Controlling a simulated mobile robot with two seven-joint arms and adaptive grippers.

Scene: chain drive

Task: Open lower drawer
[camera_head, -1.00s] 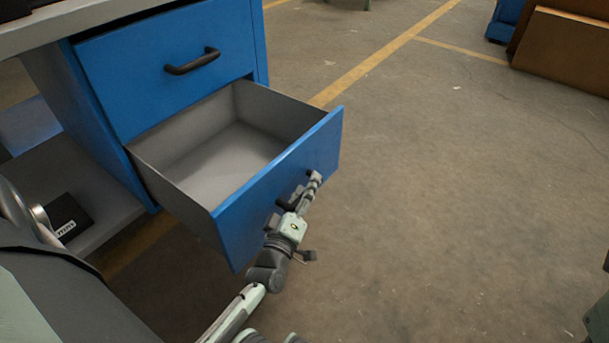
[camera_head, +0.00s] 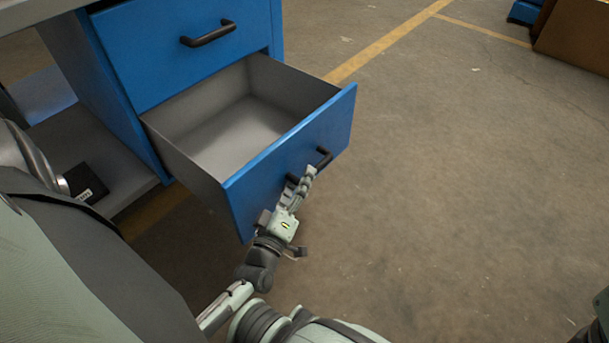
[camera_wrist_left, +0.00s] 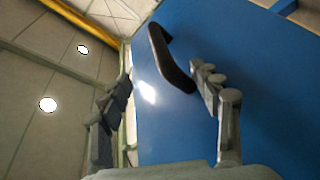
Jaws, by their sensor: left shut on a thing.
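The lower drawer (camera_head: 290,150) is blue with a grey, empty inside. It stands well out from the cabinet. Its black handle (camera_head: 325,156) is on the front panel and partly hidden by my left gripper (camera_head: 308,172). That gripper is shut on the handle, near its middle. In the left wrist view the handle (camera_wrist_left: 170,60) shows as a dark bar against the blue front, between the two grey fingers (camera_wrist_left: 163,77).
The closed upper drawer (camera_head: 190,60) with its black handle (camera_head: 208,34) is above. A black box (camera_head: 85,185) lies on the grey shelf (camera_head: 120,170) at left. The concrete floor (camera_head: 450,200) to the right is clear. A brown box (camera_head: 575,40) stands far right.

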